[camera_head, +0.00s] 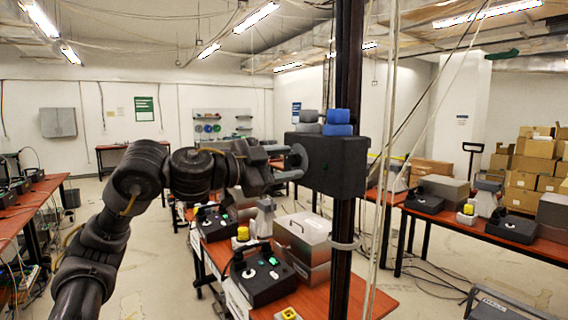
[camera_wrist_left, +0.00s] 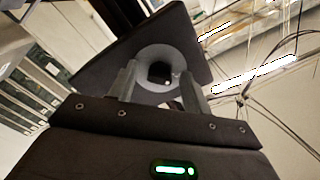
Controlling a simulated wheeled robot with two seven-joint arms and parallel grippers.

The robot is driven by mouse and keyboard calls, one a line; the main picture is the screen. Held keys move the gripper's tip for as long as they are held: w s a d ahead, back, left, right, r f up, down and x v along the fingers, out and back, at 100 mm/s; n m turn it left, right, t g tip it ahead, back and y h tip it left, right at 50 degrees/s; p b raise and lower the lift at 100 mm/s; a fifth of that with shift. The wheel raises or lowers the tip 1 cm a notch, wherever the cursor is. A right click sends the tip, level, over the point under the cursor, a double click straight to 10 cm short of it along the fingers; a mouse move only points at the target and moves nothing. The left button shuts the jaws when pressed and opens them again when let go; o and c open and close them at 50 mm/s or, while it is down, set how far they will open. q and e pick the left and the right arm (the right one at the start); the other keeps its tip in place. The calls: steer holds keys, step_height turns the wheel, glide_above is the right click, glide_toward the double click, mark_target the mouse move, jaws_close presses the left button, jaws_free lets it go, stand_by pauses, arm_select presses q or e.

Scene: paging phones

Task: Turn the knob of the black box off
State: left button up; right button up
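The black box (camera_head: 340,168) is mounted on a dark vertical post, with blue and grey blocks on its top. In the left wrist view the box (camera_wrist_left: 185,35) shows its face with a round grey plate and a dark knob (camera_wrist_left: 160,72) in the middle. My left gripper (camera_head: 289,163) is at the left side of the box, pointing at that plate. In the left wrist view my left gripper (camera_wrist_left: 158,76) has its fingers apart, one on each side of the knob. Whether they touch the knob is unclear. My right gripper is not in view.
Below, a red-topped table (camera_head: 345,299) carries a metal case (camera_head: 303,236), black phone-like devices (camera_head: 262,274) and a yellow-topped piece (camera_head: 243,233). The dark post (camera_head: 346,235) and thin hanging cables stand close to the box. A second table (camera_head: 465,225) is at the right.

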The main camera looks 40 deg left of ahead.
arm_select(q)
steer(key=b+v, duration=0.4)
steer(key=v, duration=0.7)
steer(key=shift+w, duration=0.1)
stand_by(0.5)
